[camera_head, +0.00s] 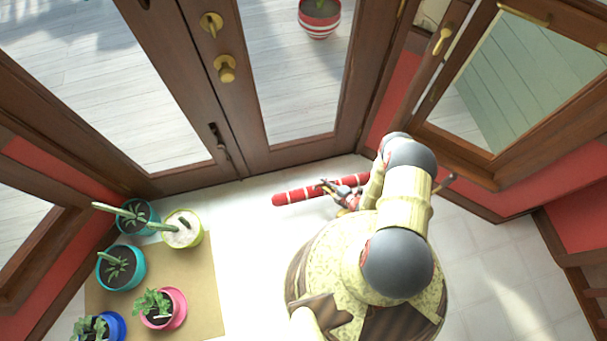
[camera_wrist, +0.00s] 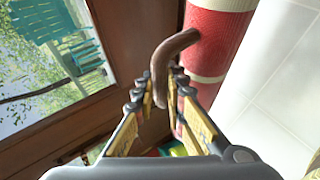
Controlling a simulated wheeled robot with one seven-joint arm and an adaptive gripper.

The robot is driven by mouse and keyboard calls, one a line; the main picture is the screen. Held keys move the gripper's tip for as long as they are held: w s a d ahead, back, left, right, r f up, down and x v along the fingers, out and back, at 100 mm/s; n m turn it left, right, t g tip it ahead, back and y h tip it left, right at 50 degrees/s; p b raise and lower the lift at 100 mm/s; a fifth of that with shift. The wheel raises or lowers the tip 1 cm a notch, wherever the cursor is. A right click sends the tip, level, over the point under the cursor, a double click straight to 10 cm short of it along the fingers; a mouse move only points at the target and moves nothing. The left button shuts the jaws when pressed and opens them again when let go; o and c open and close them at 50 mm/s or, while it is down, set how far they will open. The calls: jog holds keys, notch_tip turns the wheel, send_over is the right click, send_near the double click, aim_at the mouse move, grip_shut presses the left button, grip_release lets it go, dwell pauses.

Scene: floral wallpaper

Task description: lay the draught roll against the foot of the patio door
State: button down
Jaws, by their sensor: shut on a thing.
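The draught roll (camera_head: 294,196) is a red roll with pale bands, roughly parallel to the foot of the patio door (camera_head: 285,158). A strip of pale floor shows between them in the head view. I cannot tell whether the roll touches the floor. My arm hides part of its right end. In the wrist view, the roll (camera_wrist: 212,40) has a brown curved handle (camera_wrist: 172,47). My gripper (camera_wrist: 173,80) is shut on this handle, with a finger on each side. In the head view my gripper (camera_head: 335,189) is over the middle of the roll.
Several potted plants stand at the lower left on and around a tan mat (camera_head: 207,290), including a lime pot (camera_head: 194,238) and a pink pot (camera_head: 176,311). Red-panelled walls with windows flank the door.

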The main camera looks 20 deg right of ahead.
jog(key=s+d+f+b+x, duration=0.1)
jog(key=b+x, duration=0.6)
jog(key=x, duration=1.1)
notch_tip(320, 180, down, 2)
jog(key=shift+d+f, duration=0.2)
jog(key=shift+d, duration=0.3)
jog(key=shift+s, duration=0.1)
jog(key=c, duration=1.8)
grip_release()
jog(key=shift+s+f, duration=0.1)
jog(key=shift+c, duration=0.2)
